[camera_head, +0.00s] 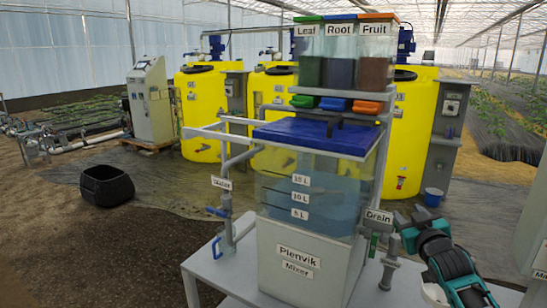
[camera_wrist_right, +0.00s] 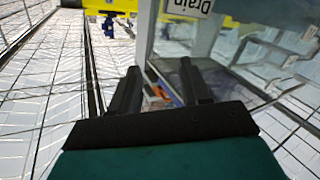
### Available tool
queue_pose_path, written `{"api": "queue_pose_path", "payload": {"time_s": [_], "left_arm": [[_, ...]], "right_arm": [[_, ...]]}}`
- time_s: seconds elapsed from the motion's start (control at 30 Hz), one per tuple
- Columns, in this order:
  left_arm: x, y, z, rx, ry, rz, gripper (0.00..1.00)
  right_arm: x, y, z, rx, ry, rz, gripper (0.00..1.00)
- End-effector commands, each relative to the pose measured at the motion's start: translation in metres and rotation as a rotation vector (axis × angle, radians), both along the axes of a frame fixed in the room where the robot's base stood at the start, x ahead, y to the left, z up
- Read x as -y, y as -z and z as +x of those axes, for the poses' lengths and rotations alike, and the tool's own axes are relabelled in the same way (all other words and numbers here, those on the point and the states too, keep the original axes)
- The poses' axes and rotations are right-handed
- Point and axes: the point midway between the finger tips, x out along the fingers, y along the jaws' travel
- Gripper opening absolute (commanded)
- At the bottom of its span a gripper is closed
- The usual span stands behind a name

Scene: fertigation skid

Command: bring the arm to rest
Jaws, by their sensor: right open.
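My right arm comes in from the lower right in the head view, and its gripper (camera_head: 402,224) is beside the drain outlet at the tank's right side. In the wrist view the two dark fingers of the right gripper (camera_wrist_right: 160,78) stand apart with nothing visible held between them. The Drain label (camera_head: 379,216) is just left of the gripper; it also shows upside down at the top of the wrist view (camera_wrist_right: 187,6). A green handle (camera_head: 373,245) sits below the label. I cannot tell whether the gripper touches the drain fittings. My left gripper is not in view.
The clear mixer tank (camera_head: 310,200) with a blue lid (camera_head: 318,136) stands on a grey bench (camera_head: 205,267). Leaf, Root and Fruit hoppers (camera_head: 340,72) rise above it. Yellow tanks (camera_head: 200,110) stand behind. A black tub (camera_head: 106,186) sits on the open floor at left.

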Motion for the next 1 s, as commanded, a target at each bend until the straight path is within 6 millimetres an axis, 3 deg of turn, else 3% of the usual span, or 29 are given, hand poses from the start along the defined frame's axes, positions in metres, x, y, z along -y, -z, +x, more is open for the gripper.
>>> {"api": "queue_pose_path", "payload": {"time_s": [0.03, 0.27, 0.4, 0.5, 0.7, 0.8, 1.0], "left_arm": [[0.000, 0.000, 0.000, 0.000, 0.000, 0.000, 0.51], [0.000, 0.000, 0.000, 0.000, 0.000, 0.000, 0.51], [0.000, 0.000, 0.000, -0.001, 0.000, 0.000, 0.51], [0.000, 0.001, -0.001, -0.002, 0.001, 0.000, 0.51], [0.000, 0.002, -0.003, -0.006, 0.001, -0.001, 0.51], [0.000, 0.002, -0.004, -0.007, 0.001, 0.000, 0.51], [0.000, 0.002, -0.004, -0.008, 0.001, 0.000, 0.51]], "right_arm": [[-0.009, 0.021, -0.012, -0.027, -0.014, 0.007, 0.47], [-0.054, 0.114, -0.082, -0.163, -0.080, 0.051, 0.47], [-0.084, 0.171, -0.147, -0.264, -0.118, 0.097, 0.47], [-0.105, 0.202, -0.198, -0.337, -0.140, 0.138, 0.47], [-0.137, 0.240, -0.294, -0.467, -0.159, 0.218, 0.47], [-0.146, 0.248, -0.327, -0.511, -0.160, 0.248, 0.47], [-0.154, 0.251, -0.356, -0.548, -0.159, 0.274, 0.47]]}}
